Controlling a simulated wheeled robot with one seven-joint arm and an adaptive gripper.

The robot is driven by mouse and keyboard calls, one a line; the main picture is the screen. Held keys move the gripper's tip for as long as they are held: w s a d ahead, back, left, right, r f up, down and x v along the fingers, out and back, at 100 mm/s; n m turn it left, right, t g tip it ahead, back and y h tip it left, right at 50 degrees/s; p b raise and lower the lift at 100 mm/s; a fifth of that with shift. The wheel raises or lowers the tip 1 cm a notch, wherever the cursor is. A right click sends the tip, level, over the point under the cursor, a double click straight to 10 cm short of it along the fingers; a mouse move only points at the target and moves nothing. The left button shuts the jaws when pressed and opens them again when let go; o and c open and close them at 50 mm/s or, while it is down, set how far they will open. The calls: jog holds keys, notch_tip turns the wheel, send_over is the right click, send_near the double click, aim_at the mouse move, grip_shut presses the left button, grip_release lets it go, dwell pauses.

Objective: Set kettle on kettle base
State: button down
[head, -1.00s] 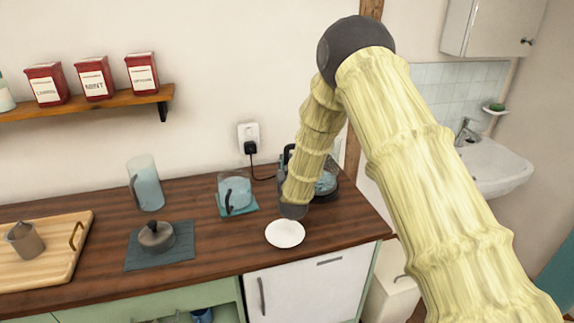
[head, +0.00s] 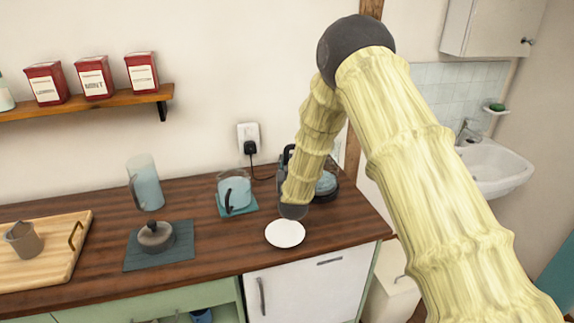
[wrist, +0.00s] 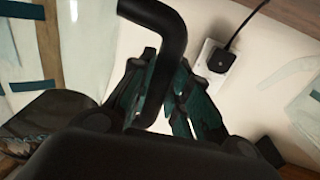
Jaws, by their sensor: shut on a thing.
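The kettle (head: 326,183) is a clear vessel with bluish contents and dark parts, at the right end of the wooden counter, partly hidden behind my arm in the head view. Its black bent handle (wrist: 168,40) runs between the fingers of my gripper (wrist: 168,100) in the wrist view, and the gripper is shut on it. A black cord runs from the wall socket (head: 248,138) down behind my arm towards the kettle. I cannot make out the kettle base apart from the kettle, or whether the two touch.
A white saucer (head: 285,233) lies in front of my arm. A glass mug (head: 235,192) on a teal mat and a tall glass jug (head: 146,184) stand to the left.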

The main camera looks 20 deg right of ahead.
jog(key=shift+f+b, duration=0.3)
jog(key=shift+f, duration=0.1)
jog(key=c, duration=1.6)
grip_release()
jog(key=shift+c, duration=0.2)
jog(key=shift+s+f, duration=0.1)
jog(key=s+a, duration=0.2)
jog(key=s, duration=0.8)
jog(key=shift+s, duration=0.35)
